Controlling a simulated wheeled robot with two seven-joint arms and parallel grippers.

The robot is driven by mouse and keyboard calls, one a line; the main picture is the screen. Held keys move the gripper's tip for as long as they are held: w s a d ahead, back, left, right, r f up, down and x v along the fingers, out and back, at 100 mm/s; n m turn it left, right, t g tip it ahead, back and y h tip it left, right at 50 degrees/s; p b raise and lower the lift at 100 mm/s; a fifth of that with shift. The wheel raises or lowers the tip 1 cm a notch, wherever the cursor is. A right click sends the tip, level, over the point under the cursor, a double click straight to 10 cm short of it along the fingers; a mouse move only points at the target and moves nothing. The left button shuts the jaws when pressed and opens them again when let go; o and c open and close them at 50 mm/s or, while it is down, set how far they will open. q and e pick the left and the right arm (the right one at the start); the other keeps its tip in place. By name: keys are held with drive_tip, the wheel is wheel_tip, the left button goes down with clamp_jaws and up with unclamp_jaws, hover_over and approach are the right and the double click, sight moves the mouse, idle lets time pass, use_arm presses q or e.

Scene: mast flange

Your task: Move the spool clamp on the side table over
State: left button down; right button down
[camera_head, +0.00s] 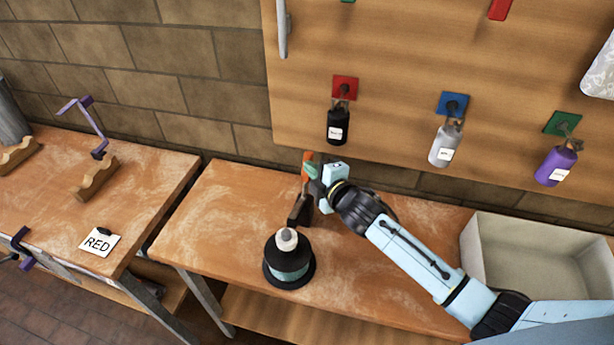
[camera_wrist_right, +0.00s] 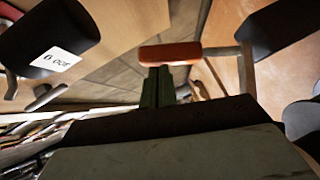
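A clamp with an orange handle (camera_head: 307,160) and dark lower part (camera_head: 298,208) stands upright on the middle wooden table (camera_head: 225,205), just behind a black spool (camera_head: 288,260) wound with teal. My right gripper (camera_head: 312,172) is at the orange handle, above the table. In the right wrist view the green fingers (camera_wrist_right: 157,86) lie close together, with their tips at the orange handle (camera_wrist_right: 170,53). The handle runs across the tips, so I cannot tell whether they hold it. A grey bar (camera_wrist_right: 222,50) extends from the handle. My left gripper is out of view.
A gap separates the tables. A pale bin (camera_head: 480,250) stands at right. Bottles, including a black one (camera_head: 338,127), hang on the wooden board (camera_head: 400,60).

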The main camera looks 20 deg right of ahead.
drive_tip(key=w+d+f+b, duration=0.2)
drive_tip(key=w+d+f, duration=0.1)
drive_tip(key=w, duration=0.3)
drive_tip(key=shift+d+f+b, duration=0.3)
drive_tip(key=shift+d+b, duration=0.1)
drive_tip(key=shift+d, duration=0.1)
idle(0.6)
